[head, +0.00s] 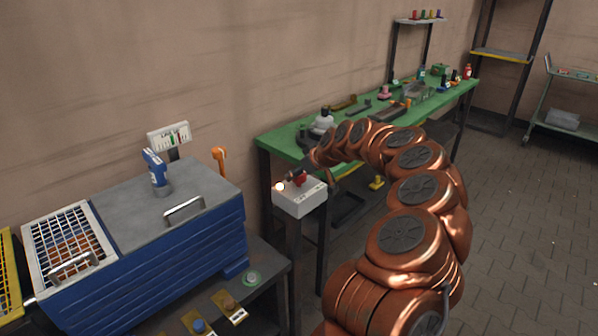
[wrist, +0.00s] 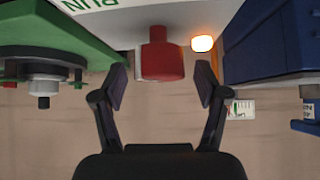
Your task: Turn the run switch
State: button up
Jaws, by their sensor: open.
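The run switch is a red knob (wrist: 162,54) on a pale control box (head: 301,200). In the wrist view the picture is upside down, and part of a green "RUN" label (wrist: 88,3) shows on the box. My gripper (wrist: 162,84) is open and empty, with one dark finger on each side of the knob's line. The knob is ahead of the fingertips; I cannot tell whether it reaches between them. In the head view the red knob (head: 299,178) is partly hidden by my gripper and arm.
A lit amber lamp (wrist: 202,43) sits beside the knob. A blue ribbed machine (head: 160,255) stands left of the box. A green workbench (head: 285,140) with several tools and parts runs behind it. The tiled floor at right is open.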

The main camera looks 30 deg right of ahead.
jog(key=shift+w+f, duration=0.25)
jog(key=shift+w, duration=0.05)
jog(key=c, duration=1.2)
